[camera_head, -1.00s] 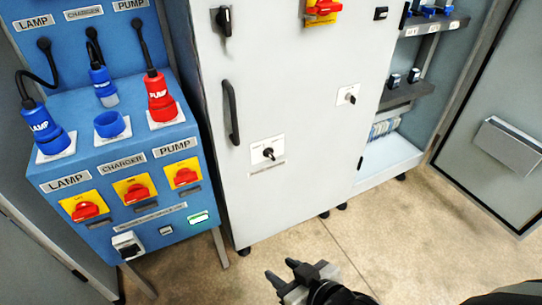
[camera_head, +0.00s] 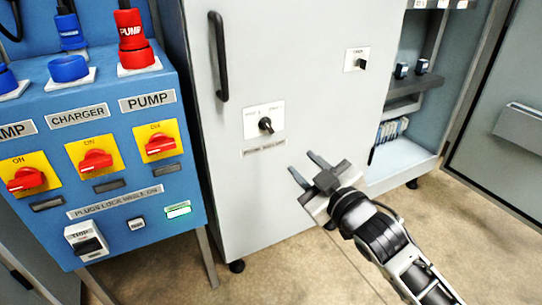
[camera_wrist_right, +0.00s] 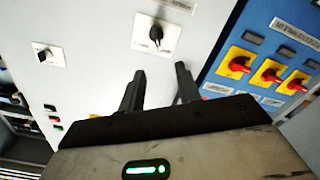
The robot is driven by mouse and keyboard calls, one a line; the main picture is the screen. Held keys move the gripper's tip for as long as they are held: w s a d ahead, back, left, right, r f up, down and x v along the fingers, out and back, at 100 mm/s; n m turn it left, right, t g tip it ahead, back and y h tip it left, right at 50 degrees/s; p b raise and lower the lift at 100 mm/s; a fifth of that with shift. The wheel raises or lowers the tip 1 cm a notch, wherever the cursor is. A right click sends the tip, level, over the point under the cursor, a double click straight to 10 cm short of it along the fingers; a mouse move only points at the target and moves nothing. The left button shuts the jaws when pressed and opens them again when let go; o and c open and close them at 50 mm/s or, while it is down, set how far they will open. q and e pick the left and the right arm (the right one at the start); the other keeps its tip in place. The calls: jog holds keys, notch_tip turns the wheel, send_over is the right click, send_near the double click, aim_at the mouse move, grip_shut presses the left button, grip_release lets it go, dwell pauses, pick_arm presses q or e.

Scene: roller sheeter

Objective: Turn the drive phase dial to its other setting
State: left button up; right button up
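A black rotary dial (camera_head: 265,125) sits on a white plate low on the light grey cabinet door, with a label strip under it. The small print is too blurred to read, but this looks like the drive phase dial. The dial (camera_wrist_right: 156,33) also shows in the right wrist view, beyond the fingertips. My right gripper (camera_head: 300,162) is open and empty, below and right of the dial in the head view, not touching it. Its two dark fingers (camera_wrist_right: 160,78) stand apart in the wrist view. My left gripper is out of view.
A second black dial (camera_head: 360,62) is on the same door, up and right. A long black handle (camera_head: 219,58) is above left. The blue panel (camera_head: 125,195) with red switches (camera_head: 95,160) stands left. An open shelf compartment (camera_head: 405,150) is right.

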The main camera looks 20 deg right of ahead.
aim_at(268, 126)
jog(key=w+b, duration=0.1)
jog(key=w, duration=0.4)
jog(key=w+b, duration=0.1)
jog(key=w, duration=0.4)
jog(key=w+a+b, duration=0.1)
jog(key=w+b, duration=0.1)
jog(key=w, duration=0.3)
jog(key=shift+w+r, duration=0.1)
jog(key=shift+w, duration=0.5)
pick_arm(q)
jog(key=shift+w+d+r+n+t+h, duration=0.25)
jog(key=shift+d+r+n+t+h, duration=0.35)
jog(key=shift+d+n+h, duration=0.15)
pick_arm(e)
grip_shut()
